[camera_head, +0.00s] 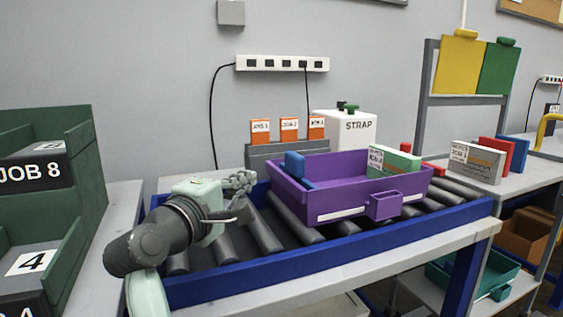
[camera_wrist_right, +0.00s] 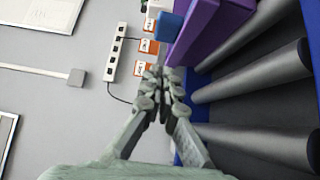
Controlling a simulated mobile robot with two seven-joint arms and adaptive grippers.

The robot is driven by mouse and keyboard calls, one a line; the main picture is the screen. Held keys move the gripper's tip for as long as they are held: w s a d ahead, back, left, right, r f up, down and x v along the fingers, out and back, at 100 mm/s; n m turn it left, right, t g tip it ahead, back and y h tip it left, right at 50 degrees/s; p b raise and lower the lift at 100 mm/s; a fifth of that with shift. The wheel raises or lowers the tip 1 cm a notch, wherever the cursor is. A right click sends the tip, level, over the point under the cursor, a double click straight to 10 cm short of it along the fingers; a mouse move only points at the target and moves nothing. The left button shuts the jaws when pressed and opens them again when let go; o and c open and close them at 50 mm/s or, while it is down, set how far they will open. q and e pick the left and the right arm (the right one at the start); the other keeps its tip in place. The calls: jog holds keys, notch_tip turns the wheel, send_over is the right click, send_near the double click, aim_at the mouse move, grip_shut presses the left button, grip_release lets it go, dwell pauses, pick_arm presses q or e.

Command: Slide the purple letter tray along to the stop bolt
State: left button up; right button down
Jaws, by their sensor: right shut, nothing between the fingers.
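The purple letter tray (camera_head: 340,208) sits on the grey rollers of a blue-framed conveyor (camera_head: 330,255). It holds a green and white block (camera_head: 393,160), and a blue piece (camera_head: 295,164) shows at its left end. My right gripper (camera_head: 246,180) is shut and empty, just left of the tray's left end. In the right wrist view, the fingertips (camera_wrist_right: 163,78) point toward the blue piece (camera_wrist_right: 168,27) and the tray's purple wall (camera_wrist_right: 205,28). I cannot tell whether they touch the tray. I cannot make out the stop bolt. My left gripper is out of view.
Orange-labelled holders (camera_head: 289,129) and a white STRAP box (camera_head: 347,130) stand behind the conveyor. A dark green rack (camera_head: 88,165) is at the left. Bare rollers (camera_head: 450,187) lie right of the tray. Upright blocks (camera_head: 476,162) stand beyond the conveyor's right end.

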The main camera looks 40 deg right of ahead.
jog(key=p+x, duration=0.1)
jog(key=x, duration=0.2)
jog(key=s+d+p+x, duration=0.1)
jog(key=x, duration=0.2)
jog(key=s+p+x, duration=0.1)
jog(key=x, duration=0.3)
jog(key=shift+d+r, duration=0.1)
jog(key=shift+d, duration=0.45)
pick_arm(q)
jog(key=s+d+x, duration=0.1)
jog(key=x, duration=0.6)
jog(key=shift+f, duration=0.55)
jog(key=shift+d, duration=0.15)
